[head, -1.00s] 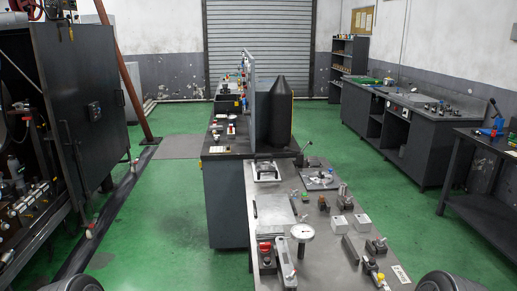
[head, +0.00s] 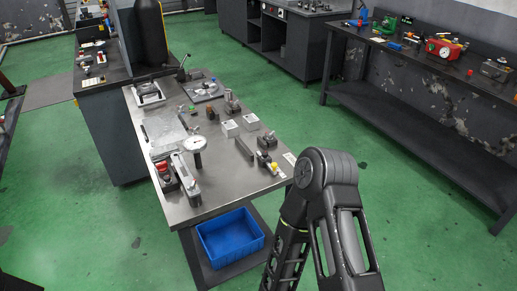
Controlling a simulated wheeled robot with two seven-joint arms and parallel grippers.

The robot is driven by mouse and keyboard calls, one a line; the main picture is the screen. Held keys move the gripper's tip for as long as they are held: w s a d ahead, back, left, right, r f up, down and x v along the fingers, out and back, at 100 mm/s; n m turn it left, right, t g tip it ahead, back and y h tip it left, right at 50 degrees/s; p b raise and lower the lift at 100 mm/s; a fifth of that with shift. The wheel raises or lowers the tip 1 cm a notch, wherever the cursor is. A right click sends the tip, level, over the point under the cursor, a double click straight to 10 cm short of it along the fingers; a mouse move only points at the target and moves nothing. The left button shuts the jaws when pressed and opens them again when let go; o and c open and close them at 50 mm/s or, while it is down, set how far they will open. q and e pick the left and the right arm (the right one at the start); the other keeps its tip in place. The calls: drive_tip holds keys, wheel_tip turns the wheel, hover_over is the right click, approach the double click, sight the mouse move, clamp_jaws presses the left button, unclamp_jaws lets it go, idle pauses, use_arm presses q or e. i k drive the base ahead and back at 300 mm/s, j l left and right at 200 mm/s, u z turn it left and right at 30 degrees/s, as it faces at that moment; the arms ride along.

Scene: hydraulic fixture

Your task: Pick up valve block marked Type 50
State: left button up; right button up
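Two small light-grey blocks stand side by side on the steel table (head: 185,208), a left block (head: 229,128) and a right block (head: 250,122). Any marking on them is too small to read, so I cannot tell which part is marked Type 50. Small dark valve-like parts stand near them: one with a lever behind (head: 232,104) and one to the right (head: 267,141). One of my arms rises from the bottom edge, right of the table, with its elbow up. Neither of my grippers shows in the head view.
A blue bin (head: 231,236) sits on the lower shelf. A dark workbench (head: 424,88) stands at right, with green floor between.

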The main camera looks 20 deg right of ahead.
sight(251, 122)
drive_tip(key=i+l+z, duration=0.15)
drive_tip(key=l, duration=0.35)
drive_tip(key=i+l+z, duration=0.1)
drive_tip(key=l, duration=0.4)
drive_tip(key=i+l+z, duration=0.15)
drive_tip(key=l, duration=0.3)
drive_tip(key=i+l+z, duration=0.15)
drive_tip(key=i+l, duration=0.15)
drive_tip(key=l, duration=0.15)
drive_tip(key=i+l+z, duration=0.1)
drive_tip(key=i+l, duration=0.15)
drive_tip(key=l, duration=0.2)
drive_tip(key=i+l+z, duration=0.15)
drive_tip(key=l, duration=0.25)
drive_tip(key=i, duration=0.1)
